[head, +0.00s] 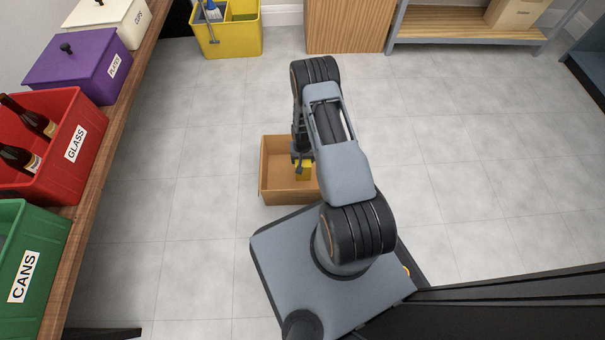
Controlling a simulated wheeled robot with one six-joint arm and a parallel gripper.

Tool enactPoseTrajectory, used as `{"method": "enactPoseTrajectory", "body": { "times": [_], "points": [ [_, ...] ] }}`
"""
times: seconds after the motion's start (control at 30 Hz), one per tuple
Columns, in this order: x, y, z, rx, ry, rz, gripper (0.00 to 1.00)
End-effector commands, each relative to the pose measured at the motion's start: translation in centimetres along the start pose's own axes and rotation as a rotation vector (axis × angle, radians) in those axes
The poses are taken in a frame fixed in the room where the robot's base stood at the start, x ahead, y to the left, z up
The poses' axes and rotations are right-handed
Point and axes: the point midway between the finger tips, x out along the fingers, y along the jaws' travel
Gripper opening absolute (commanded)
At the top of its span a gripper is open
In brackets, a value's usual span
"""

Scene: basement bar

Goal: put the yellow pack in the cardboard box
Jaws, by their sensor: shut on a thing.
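The cardboard box (277,197) is open-topped and sits on the floor just ahead of my base. My gripper (303,163) points down over the right part of the box, and my arm hides the box's right side. The yellow pack (304,173) is at the fingertips, with my gripper shut on it. It shows over the box opening. I cannot tell how far it is above the box's bottom or whether it touches it.
A wooden counter at left carries a green CANS bin (30,255), a red GLASS bin (60,140), a purple bin (80,62) and a white bin (115,20). A yellow bucket (228,38) stands at the back. The grey floor at right is clear.

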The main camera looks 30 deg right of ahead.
Motion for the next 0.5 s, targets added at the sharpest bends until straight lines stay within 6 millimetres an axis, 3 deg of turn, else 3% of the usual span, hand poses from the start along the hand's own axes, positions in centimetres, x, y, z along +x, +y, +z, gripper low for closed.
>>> {"method": "enactPoseTrajectory", "body": {
  "times": [0.2,0.5],
  "points": [
    [3.8,0.0,0.0,0.000,0.000,0.000,0.10],
    [5.9,0.0,-0.1,0.000,0.001,0.000,0.10]
  ]
}}
